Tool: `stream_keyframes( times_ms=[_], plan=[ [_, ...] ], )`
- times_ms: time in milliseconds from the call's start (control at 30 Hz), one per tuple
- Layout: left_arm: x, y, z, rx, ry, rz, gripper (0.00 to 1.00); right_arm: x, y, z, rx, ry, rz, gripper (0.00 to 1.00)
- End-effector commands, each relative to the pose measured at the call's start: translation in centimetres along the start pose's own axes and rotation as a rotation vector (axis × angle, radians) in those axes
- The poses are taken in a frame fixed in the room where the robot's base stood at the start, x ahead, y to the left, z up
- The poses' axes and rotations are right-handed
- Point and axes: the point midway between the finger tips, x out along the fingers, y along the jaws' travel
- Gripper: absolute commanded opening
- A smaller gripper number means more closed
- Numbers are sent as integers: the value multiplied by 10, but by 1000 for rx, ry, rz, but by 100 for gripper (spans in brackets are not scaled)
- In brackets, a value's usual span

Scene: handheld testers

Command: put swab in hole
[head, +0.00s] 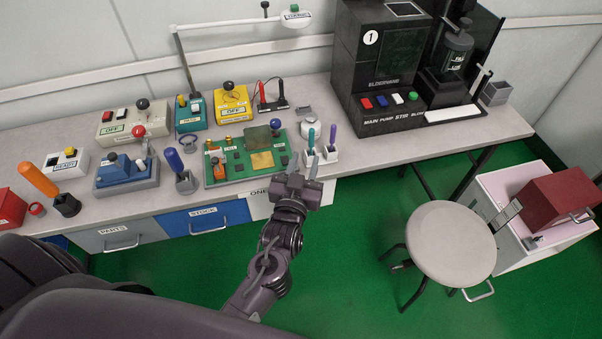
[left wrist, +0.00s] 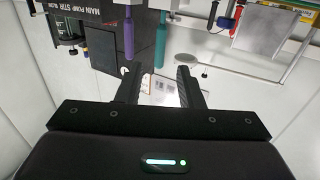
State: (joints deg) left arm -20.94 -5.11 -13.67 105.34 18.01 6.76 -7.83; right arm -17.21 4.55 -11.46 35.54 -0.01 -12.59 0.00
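No object is clearly recognisable as the swab. Two slim upright tools, one with a teal handle (head: 311,138) and one with a purple handle (head: 333,133), stand in small white holders near the bench's front edge. In the left wrist view the purple handle (left wrist: 129,38) and teal handle (left wrist: 160,42) appear beyond the fingers. My left gripper (head: 303,175) is in front of these holders, close to the bench edge. Its fingers are apart, with nothing between them in the left wrist view (left wrist: 160,82). Which hole is meant cannot be told. My right gripper is out of view.
A green circuit board (head: 220,170) lies left of the holders. Coloured testers, including a yellow box (head: 231,108) and blue device (head: 122,172), crowd the bench's left. A large black machine (head: 378,60) stands right. A stool (head: 450,245) is on the green floor.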

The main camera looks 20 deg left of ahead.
Motion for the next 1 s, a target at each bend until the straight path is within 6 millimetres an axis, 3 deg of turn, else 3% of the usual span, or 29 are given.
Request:
stream_keyframes(
  times_ms=[200, 533, 633, 667, 733, 833, 900, 967, 1000],
  plan=[
    [-28, 0, 0, -1, 0, -1, 34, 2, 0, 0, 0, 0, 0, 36],
    [-34, 0, 0, 0, -1, 0, 34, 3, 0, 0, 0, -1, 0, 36],
    [-35, 4, 19, 11, -37, 17, 34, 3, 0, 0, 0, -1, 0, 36],
    [-36, 6, 32, 18, -61, 28, 34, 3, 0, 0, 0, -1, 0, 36],
    [-42, 13, 74, 43, -146, 62, 34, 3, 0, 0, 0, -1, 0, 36],
    [-64, 19, 161, 88, -326, 127, 34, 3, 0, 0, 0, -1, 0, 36],
    [-90, 16, 228, 123, -475, 172, 34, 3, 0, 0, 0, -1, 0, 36],
    [-119, 10, 282, 149, -604, 204, 34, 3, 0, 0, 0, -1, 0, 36],
    [-142, 2, 316, 166, -692, 221, 34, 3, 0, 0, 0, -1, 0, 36]
  ],
)
